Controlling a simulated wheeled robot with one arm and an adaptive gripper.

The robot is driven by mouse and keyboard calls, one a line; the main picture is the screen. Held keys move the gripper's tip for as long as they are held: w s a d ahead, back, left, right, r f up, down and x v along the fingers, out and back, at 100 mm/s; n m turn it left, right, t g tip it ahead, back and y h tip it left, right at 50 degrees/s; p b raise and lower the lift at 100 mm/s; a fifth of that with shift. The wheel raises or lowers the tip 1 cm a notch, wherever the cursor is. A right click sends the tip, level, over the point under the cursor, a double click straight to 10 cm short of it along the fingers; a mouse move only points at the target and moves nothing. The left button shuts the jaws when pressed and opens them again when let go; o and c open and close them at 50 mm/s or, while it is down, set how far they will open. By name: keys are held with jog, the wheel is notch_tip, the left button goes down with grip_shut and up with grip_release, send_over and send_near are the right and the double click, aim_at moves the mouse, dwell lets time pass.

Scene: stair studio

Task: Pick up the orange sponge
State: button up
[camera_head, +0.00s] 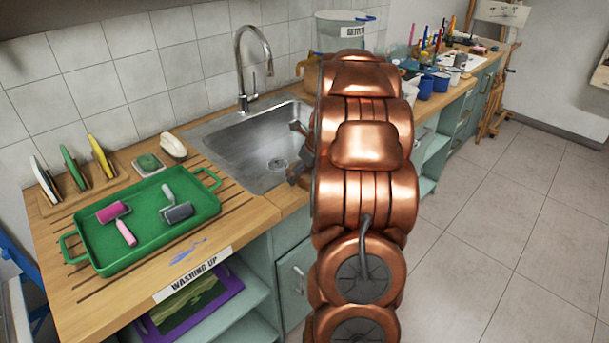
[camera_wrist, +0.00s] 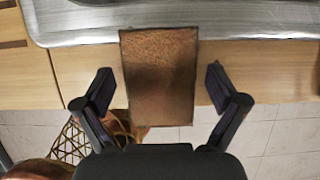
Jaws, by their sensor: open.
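In the wrist view, a brown-orange rectangular block (camera_wrist: 160,60) with a rough upper part and darker edges lies between my fingers. It looks like the orange sponge, but its colour is dull and I cannot be sure. It overlaps the sink rim, the wooden counter edge and the floor in the picture; I cannot tell what supports it. My gripper (camera_wrist: 160,88) is open, with a visible gap between each finger and the block. In the head view, parts of my gripper (camera_head: 297,150) show over the sink's right side; my arm hides the rest, and no orange sponge is visible there.
The steel sink (camera_head: 235,140) and its tall tap (camera_head: 242,65) are left of my arm. A green tray (camera_head: 145,235) with two rollers, a plate rack and a green scrubber (camera_head: 148,163) stand on the wooden counter. Blue pots (camera_head: 425,87) stand farther right. The tiled floor at right is clear.

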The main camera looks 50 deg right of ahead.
aim_at(306, 174)
jog(key=c, duration=0.9)
jog(key=shift+b, duration=0.45)
jog(key=shift+r, duration=0.3)
notch_tip(306, 174, up, 4)
jog(key=shift+f+b, duration=0.2)
jog(key=shift+b, duration=0.25)
jog(key=shift+s+a, duration=0.2)
jog(key=shift+s, duration=0.45)
jog(key=shift+s+a, duration=0.2)
jog(key=shift+s, duration=0.45)
jog(key=s+a+r+b, duration=0.1)
jog(key=s+a+b, duration=0.1)
jog(key=s, duration=1)
jog(key=shift+s+a+r, duration=0.15)
jog(key=shift+s+a, duration=0.2)
jog(key=shift+a, duration=0.55)
